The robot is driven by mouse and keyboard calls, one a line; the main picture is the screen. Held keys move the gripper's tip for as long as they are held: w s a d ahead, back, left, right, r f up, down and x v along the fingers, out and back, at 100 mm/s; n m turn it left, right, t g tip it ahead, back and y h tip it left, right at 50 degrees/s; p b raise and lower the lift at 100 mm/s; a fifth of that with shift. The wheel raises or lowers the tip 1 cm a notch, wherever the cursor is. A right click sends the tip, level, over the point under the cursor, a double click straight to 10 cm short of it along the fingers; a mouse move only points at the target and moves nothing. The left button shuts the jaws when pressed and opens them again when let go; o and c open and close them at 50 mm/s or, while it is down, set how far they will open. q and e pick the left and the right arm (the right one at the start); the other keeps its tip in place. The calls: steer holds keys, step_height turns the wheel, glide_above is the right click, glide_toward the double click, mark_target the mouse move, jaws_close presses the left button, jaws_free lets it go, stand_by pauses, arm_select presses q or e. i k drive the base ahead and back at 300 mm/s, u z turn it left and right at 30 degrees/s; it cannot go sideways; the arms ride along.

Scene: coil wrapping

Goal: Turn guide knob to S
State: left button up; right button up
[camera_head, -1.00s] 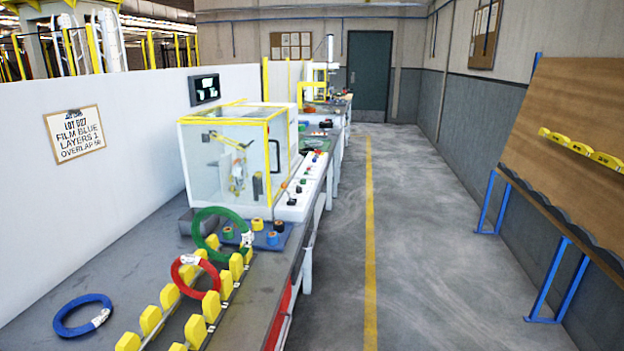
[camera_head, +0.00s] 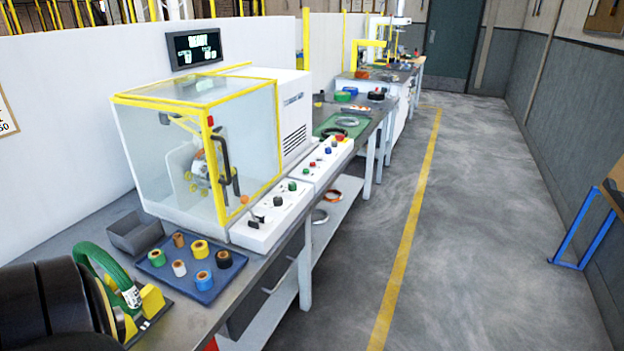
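The wrapping machine (camera_head: 195,150) stands on the bench, with a clear yellow-edged guard box around its ring. A white control panel (camera_head: 255,235) sits at its front right, with a black knob (camera_head: 278,201), a green button (camera_head: 292,186) and a black lever (camera_head: 255,218). Neither of my grippers is in view.
A blue tray (camera_head: 185,284) with several tape rolls and a grey bin (camera_head: 136,233) sit before the machine. A green coil (camera_head: 107,271) stands at lower left by a yellow rack block (camera_head: 152,300). A dark screen (camera_head: 194,48) hangs behind. The floor aisle (camera_head: 400,200) on the right is clear.

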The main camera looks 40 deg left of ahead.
mark_target(278, 200)
steer(key=i, duration=1)
steer(key=u, duration=2.35)
